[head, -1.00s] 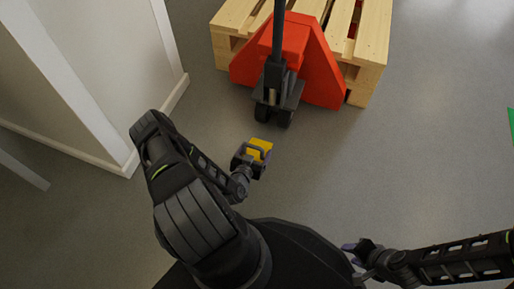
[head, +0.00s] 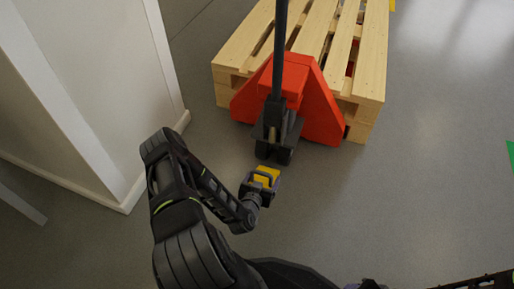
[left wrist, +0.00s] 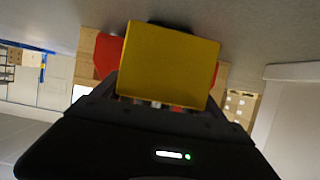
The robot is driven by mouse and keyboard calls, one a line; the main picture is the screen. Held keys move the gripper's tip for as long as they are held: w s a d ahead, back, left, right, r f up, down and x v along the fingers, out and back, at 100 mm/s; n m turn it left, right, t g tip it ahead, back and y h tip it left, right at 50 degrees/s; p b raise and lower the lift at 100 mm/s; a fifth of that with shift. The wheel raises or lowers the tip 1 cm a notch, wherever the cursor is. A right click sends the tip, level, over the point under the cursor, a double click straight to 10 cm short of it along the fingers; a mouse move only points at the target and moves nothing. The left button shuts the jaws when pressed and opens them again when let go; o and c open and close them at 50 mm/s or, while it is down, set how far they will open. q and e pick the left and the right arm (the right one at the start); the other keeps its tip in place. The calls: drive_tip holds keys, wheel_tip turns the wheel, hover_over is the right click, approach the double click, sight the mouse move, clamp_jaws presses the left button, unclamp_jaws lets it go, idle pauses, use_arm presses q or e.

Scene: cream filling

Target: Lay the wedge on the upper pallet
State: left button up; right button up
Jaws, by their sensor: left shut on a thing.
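The yellow wedge (head: 266,176) is held in my left gripper (head: 262,184), low in front of the pallet jack in the head view. In the left wrist view the wedge (left wrist: 170,64) fills the middle, its flat yellow face toward the camera. The left gripper is shut on it. The wooden pallet (head: 367,70) stands at the top of the head view, apart from the wedge and beyond the jack. Whether it is stacked on another is hard to tell. My right gripper (head: 366,286) is only partly visible at the bottom edge, and its fingers are cut off.
A red pallet jack (head: 318,105) with a black upright handle (head: 280,50) stands between my left gripper and the pallet. A white wall (head: 75,90) with a baseboard is on the left. The grey floor (head: 430,150) to the right is clear.

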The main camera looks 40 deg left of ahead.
use_arm(q)
drive_tip(key=w+d+r+m+h, duration=0.1)
drive_tip(key=w+d+r, duration=0.1)
drive_tip(key=w+r, duration=0.35)
drive_tip(key=w+d+r+m, duration=0.1)
drive_tip(key=w+d+r, duration=0.15)
drive_tip(key=r, duration=0.55)
drive_tip(key=w+d+r+h, duration=0.1)
drive_tip(key=w+d+r, duration=0.2)
drive_tip(key=r, duration=0.4)
drive_tip(key=w+d+r+m+h, duration=0.1)
drive_tip(key=d+r, duration=0.4)
drive_tip(key=r, duration=0.3)
drive_tip(key=w+d+r+m+t+h, duration=0.1)
drive_tip(key=d+r, duration=0.4)
drive_tip(key=r, duration=0.2)
drive_tip(key=shift+w+r+h, duration=0.25)
drive_tip(key=shift+r+h, duration=0.1)
drive_tip(key=shift+h, duration=0.05)
drive_tip(key=shift+d, duration=0.15)
